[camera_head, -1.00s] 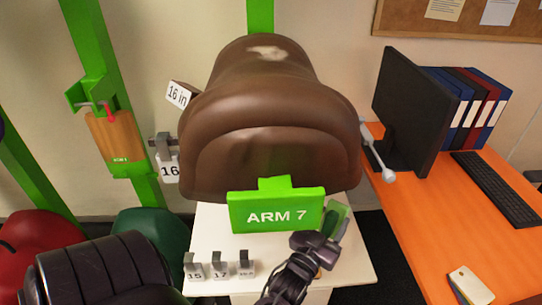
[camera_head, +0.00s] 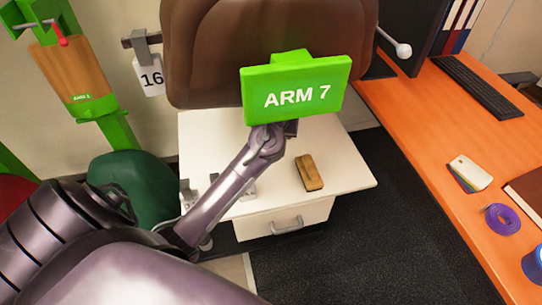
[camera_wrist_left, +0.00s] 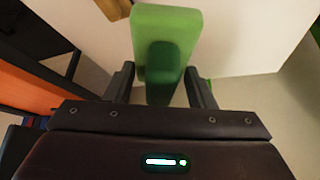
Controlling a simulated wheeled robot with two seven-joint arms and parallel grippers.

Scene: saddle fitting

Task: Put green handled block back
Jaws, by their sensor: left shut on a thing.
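The green block (camera_wrist_left: 172,22) with its darker green handle (camera_wrist_left: 162,68) fills the upper middle of the left wrist view. My left gripper (camera_wrist_left: 160,84) has its fingers on either side of the handle and is shut on it. In the head view my left arm reaches in from the lower left to just below the green ARM 7 sign. The sign hides the gripper's end and the block there. My right gripper is not in view.
The ARM 7 sign (camera_head: 296,90) stands before the brown saddle (camera_head: 220,50). A brown block (camera_head: 308,172) lies on the white cabinet top (camera_head: 345,168), which has free room at right.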

